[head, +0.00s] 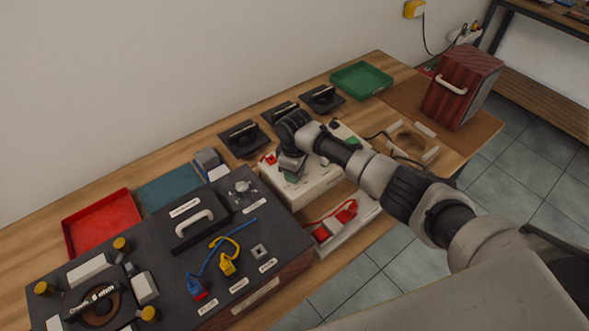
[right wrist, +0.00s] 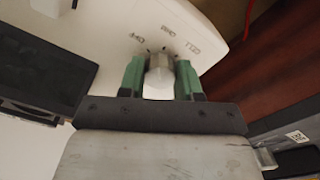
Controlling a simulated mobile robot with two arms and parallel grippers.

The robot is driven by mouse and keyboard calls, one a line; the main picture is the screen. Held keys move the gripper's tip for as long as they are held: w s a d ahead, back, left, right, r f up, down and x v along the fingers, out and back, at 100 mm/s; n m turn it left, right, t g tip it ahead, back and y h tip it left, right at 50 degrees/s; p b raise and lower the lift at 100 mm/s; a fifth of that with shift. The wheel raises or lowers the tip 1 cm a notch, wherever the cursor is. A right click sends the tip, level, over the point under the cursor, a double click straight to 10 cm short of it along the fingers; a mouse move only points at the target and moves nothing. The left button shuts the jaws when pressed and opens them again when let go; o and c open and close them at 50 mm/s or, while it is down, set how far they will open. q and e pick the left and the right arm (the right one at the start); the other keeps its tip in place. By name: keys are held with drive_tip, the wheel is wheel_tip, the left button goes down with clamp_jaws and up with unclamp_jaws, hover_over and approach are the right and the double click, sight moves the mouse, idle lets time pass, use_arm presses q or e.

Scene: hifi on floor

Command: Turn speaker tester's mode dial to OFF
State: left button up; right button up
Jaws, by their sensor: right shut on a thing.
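The speaker tester (head: 316,188) is a white box on the bench, near the middle of the head view. Its mode dial (right wrist: 160,80) is a metal knob with a pale front, seen in the right wrist view. Printed labels, including OFF, stand in an arc above the dial on the white panel (right wrist: 105,30). My right gripper (right wrist: 160,78) has its two green fingers on either side of the dial, shut on it. In the head view the right gripper (head: 291,167) is over the tester's left part, and the arm hides the dial there. My left gripper is not in view.
Black handled pads (head: 243,138) lie behind. A red tray (head: 100,222), a green tray (head: 362,80) and a wooden box (head: 462,85) are also on the bench.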

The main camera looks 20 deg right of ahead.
drive_tip(key=n, duration=0.5)
drive_tip(key=shift+w+r+n, duration=0.1)
drive_tip(key=shift+n, duration=0.3)
idle(0.4)
drive_tip(key=o, duration=0.9)
wheel_tip(320, 180, up, 11)
drive_tip(key=shift+f+b, duration=0.15)
drive_tip(key=shift+b, duration=0.3)
